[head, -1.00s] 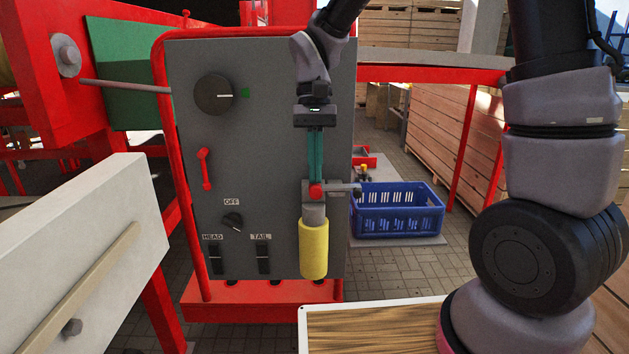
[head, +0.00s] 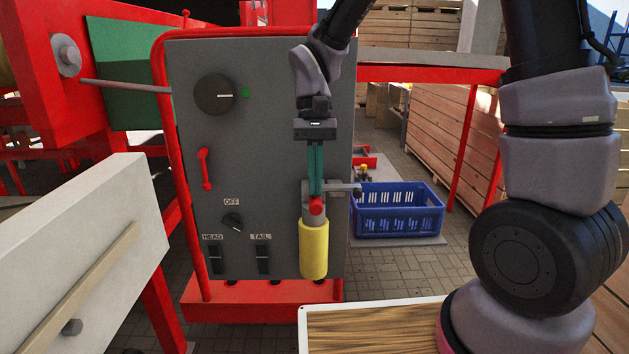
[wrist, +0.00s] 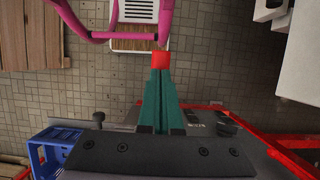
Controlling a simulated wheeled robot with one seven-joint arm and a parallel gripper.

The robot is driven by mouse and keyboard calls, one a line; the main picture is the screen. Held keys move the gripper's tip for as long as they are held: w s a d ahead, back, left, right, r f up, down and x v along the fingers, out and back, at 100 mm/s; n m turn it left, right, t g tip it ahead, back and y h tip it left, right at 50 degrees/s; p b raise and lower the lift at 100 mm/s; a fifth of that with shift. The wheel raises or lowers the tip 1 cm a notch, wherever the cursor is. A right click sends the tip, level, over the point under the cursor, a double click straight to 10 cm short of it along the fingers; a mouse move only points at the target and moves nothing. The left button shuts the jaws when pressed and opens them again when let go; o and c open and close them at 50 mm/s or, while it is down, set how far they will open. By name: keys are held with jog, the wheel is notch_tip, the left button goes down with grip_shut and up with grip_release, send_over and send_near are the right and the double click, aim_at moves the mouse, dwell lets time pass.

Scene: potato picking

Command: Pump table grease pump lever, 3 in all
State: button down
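The grease pump (head: 313,248) is a yellow upright cylinder with a grey top, on the front of a grey control panel. Its lever ends in a red knob (head: 316,206), which points toward me and also shows in the wrist view (wrist: 160,60). My gripper (head: 316,194) points down with its two teal fingers close together. The fingertips are at the top of the red knob and appear to touch it. In the wrist view the fingers lie side by side and the knob shows just beyond their tips. The exact contact is hidden.
The grey panel (head: 270,120) carries a round dial (head: 214,94), a red handle (head: 205,169) and small switches. A blue crate (head: 398,210) stands on the right behind the pump. A white-edged wooden board (head: 375,330) lies in front. A pale beam (head: 90,240) is at left.

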jog(key=shift+f, duration=0.15)
jog(key=shift+s+f, duration=0.15)
jog(key=shift+f, duration=0.7)
jog(key=shift+s+v, duration=0.2)
jog(key=shift+v, duration=1.15)
jog(key=shift+s+v, duration=0.2)
jog(key=shift+v, duration=1.2)
jog(key=shift+s+f, duration=0.25)
jog(key=shift+f, duration=0.25)
